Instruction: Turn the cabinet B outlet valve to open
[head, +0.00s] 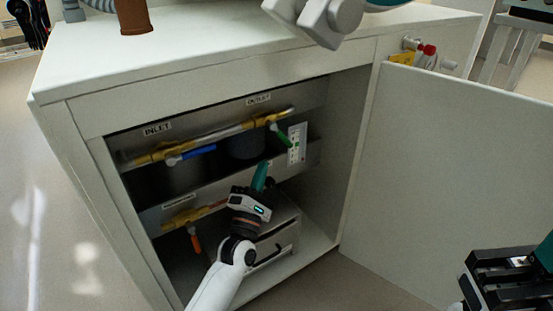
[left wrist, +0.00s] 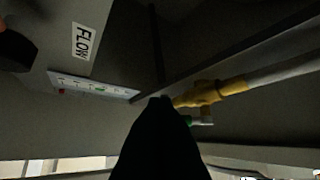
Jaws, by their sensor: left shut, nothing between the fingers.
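The cabinet (head: 90,125) stands with its front open. Inside, the outlet valve (head: 262,122) is a yellow fitting on the upper pipe, below the OUTLET label. Its green handle (head: 281,136) slants down to the right, across the pipe. My left gripper (head: 261,176) is inside the cabinet, below the green handle and apart from it, shut and empty. In the left wrist view, its dark fingers fill the lower middle; a yellow fitting (left wrist: 205,94) and a bit of green handle (left wrist: 188,120) show just right of the tip. A dark gripper (head: 492,281), seemingly my right one, is cut off at lower right; its jaws are unclear.
The inlet valve's blue handle (head: 191,156) lies along the same pipe. A lower valve has an orange handle (head: 196,241). A white panel (head: 297,144) is right of the green handle. A grey drawer box (head: 283,226) sits below. The open door (head: 445,170) bounds the right.

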